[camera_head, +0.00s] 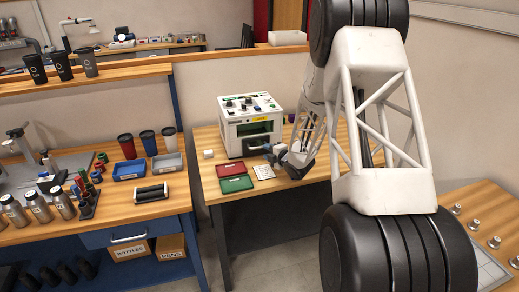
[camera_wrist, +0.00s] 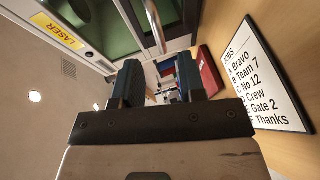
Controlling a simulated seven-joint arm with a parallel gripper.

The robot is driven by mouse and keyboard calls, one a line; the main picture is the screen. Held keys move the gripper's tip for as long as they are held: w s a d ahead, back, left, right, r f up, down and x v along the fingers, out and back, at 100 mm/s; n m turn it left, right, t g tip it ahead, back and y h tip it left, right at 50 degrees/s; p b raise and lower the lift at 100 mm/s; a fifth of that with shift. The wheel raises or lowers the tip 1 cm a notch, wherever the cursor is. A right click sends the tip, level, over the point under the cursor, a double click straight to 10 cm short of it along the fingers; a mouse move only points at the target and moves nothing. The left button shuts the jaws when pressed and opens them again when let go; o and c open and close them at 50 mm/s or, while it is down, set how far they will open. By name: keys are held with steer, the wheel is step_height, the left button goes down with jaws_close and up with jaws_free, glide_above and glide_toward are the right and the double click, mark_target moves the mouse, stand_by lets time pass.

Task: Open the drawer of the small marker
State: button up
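The small marker (camera_head: 250,124) is a white box with knobs on top and a green window in front. It stands on the wooden bench in the head view. In the wrist view its white front with a yellow LASER label (camera_wrist: 58,30) and green window fills the upper left. A silver bar handle (camera_wrist: 154,24) lies just beyond my fingertips, in line with the gap between them. My gripper (camera_wrist: 158,72) is open, with nothing visible between its dark fingers. In the head view my gripper (camera_head: 268,149) is low at the marker's front right; contact with the handle cannot be told.
A red tray (camera_head: 229,170), a green tray (camera_head: 236,185) and a white JOBS card (camera_head: 264,172) lie before the marker. The card also shows in the wrist view (camera_wrist: 262,75). A small white block (camera_head: 208,154) sits left. Another bench with cups stands at left.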

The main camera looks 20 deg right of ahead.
mark_target(253, 141)
steer(key=shift+x, duration=3.05)
jaws_close()
